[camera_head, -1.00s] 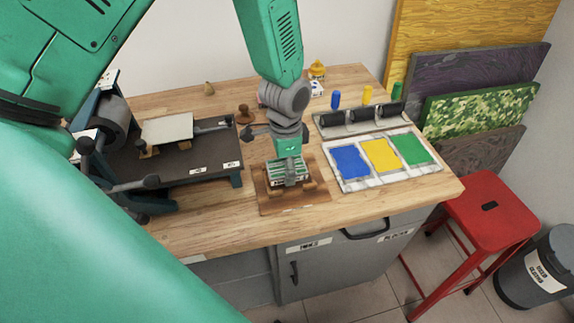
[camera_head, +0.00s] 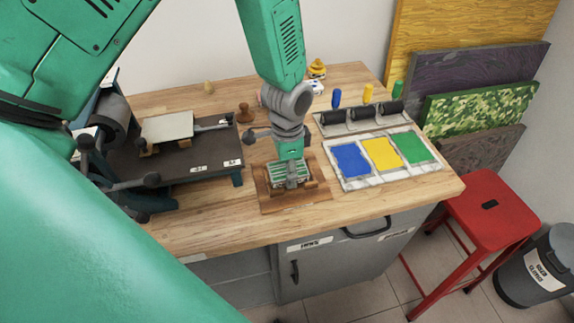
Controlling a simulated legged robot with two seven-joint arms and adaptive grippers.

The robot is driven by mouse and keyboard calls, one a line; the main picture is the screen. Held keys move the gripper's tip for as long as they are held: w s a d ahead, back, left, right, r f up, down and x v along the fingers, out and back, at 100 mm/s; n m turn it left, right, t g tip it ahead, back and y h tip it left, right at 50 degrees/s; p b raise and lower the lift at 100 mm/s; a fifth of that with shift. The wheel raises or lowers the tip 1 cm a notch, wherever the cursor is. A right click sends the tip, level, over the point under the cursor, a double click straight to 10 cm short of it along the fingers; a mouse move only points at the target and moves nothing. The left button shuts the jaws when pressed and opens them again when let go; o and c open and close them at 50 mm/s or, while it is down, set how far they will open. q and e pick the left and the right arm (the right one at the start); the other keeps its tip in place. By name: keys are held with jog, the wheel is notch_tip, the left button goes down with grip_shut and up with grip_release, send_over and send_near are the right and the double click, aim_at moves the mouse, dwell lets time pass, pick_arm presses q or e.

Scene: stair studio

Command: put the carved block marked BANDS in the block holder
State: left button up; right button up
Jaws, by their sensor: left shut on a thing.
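The block holder (camera_head: 267,206) is a brown wooden board with raised wooden edges, lying near the front edge of the workbench. My left gripper (camera_head: 292,184) points down over its middle and is shut on a block with pale green and white stripes (camera_head: 277,173), the carved block. The block looks level and sits within the holder's raised edges. The gripper hides part of it, and whether it rests on the board I cannot tell. No BANDS lettering is readable. My right gripper is not in view.
A press with a dark bed (camera_head: 190,172) stands left of the holder. An ink tray (camera_head: 397,178) with blue, yellow and green patches lies to the right, below a roller rack (camera_head: 368,128). A red stool (camera_head: 487,215) is beside the bench.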

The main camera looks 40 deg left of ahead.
pick_arm(q)
jog(key=shift+w+a+f, duration=0.15)
jog(key=shift+f, duration=0.15)
jog(key=shift+d+f, duration=0.3)
jog(key=shift+d, duration=0.1)
dwell(0.4)
jog(key=o, duration=1.4)
jog(key=shift+c, duration=0.2)
jog(key=shift+r, duration=0.1)
notch_tip(320, 180, up, 8)
jog(key=p, duration=0.7)
